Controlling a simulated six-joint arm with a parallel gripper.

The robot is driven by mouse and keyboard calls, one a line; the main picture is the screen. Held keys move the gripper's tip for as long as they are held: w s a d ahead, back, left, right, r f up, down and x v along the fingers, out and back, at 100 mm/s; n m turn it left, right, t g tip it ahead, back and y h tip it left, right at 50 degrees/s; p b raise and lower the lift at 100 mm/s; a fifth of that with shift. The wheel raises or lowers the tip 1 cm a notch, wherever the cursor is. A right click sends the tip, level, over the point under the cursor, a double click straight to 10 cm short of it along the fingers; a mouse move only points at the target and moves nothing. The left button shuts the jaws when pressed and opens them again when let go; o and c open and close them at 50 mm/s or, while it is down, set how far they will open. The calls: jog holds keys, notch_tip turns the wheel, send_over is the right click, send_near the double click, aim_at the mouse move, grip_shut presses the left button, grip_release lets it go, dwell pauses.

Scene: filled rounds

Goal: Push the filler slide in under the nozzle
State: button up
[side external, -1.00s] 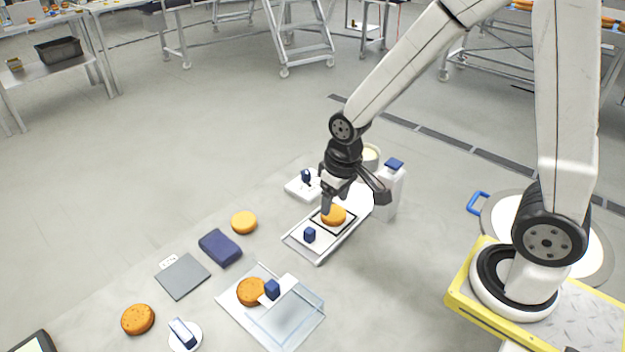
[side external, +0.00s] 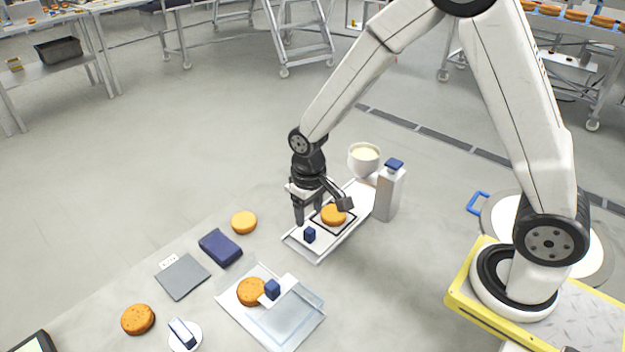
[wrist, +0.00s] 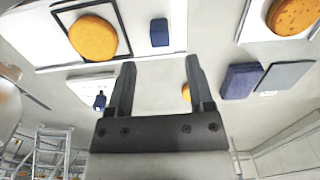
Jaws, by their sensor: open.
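The filler slide is a pale plate (side external: 322,243) in a long, shallow white track. A black square outline on it frames an orange round (side external: 333,214), and a dark blue knob (side external: 309,235) stands at its near end. The knob (wrist: 159,32) and the round (wrist: 92,38) also show in the wrist view. My gripper (side external: 309,216) is open and empty, above the track's left side just behind the knob. In the wrist view its fingers (wrist: 160,62) point toward the knob without holding it. I cannot make out the nozzle for certain.
A white bottle with a blue cap (side external: 388,192) and a cream-filled bowl (side external: 364,158) stand at the track's far end. A clear-lidded tray (side external: 301,325), a dark blue block (side external: 220,248), a grey pad (side external: 183,276) and loose orange rounds (side external: 244,222) lie nearer and left.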

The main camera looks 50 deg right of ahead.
aim_at(309, 230)
jog(key=shift+f, duration=3.25)
grip_shut()
